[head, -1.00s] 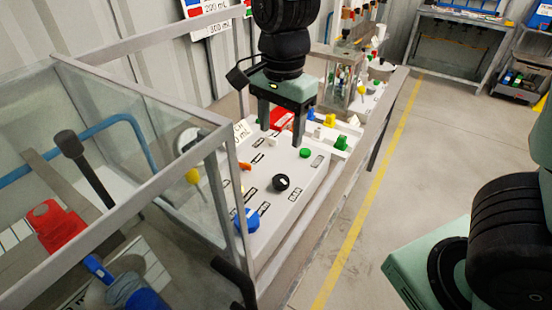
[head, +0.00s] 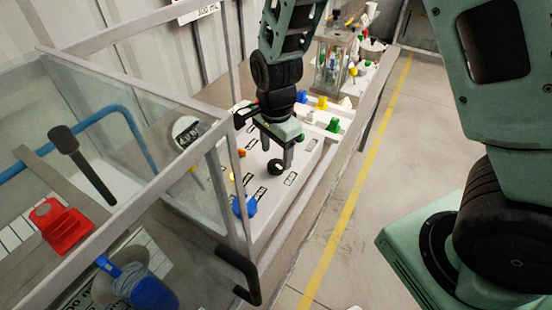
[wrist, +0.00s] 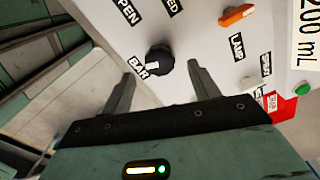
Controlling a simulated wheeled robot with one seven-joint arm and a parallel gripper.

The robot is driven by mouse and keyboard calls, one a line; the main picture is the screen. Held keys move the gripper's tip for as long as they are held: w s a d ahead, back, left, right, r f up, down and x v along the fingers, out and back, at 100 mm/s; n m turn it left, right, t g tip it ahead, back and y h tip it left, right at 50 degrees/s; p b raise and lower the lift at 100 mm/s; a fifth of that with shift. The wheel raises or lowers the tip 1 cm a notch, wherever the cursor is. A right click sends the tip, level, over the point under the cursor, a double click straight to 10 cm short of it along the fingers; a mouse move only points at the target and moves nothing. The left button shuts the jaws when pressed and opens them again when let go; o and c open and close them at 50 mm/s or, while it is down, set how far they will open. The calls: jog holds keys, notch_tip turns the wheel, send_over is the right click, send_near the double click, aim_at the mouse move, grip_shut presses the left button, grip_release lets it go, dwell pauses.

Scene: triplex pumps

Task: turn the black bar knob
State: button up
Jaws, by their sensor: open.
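The black bar knob (wrist: 160,61) is a round dark knob with a white mark, on the white sloped panel (wrist: 200,30) next to a label reading BAR. It also shows in the head view (head: 275,167), just below my gripper. My gripper (wrist: 160,72) is open, and in the wrist view its two grey fingers stand left and right of the knob. In the head view my gripper (head: 276,152) points down over the panel. I cannot tell whether the fingers touch the knob; they hold nothing that I can see.
An orange switch (wrist: 237,15) and a green button (wrist: 302,89) are on the same panel. A blue knob (head: 244,207) sits at its near end. A glass-walled frame (head: 150,130) stands close on the left. Open floor (head: 345,230) lies to the right.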

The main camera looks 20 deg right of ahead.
aim_at(276, 164)
jog(key=shift+f, duration=1.75)
jog(key=c, duration=1)
jog(key=shift+n, duration=0.3)
